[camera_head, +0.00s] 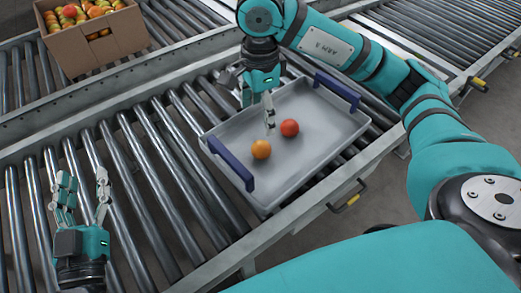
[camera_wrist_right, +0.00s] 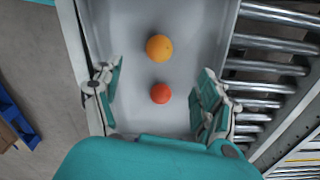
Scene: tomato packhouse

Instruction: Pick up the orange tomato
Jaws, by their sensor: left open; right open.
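The orange tomato (camera_head: 261,149) lies in the grey tray (camera_head: 318,112), left of a red tomato (camera_head: 289,128). In the right wrist view the orange tomato (camera_wrist_right: 159,48) is beyond the red tomato (camera_wrist_right: 160,93), with a small gap between them. My right gripper (camera_head: 258,112) is open and empty above the tray, near its far side. In the right wrist view its fingers (camera_wrist_right: 156,92) stand apart on either side of the red tomato's line of sight. My left gripper (camera_head: 84,196) is open and empty above the rollers at the left, away from the tray.
The tray has blue handles (camera_head: 231,164) at its ends and rests on a roller conveyor (camera_head: 150,190). A cardboard box (camera_head: 100,39) full of tomatoes stands on another conveyor at the back left. The rollers between my left gripper and the tray are clear.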

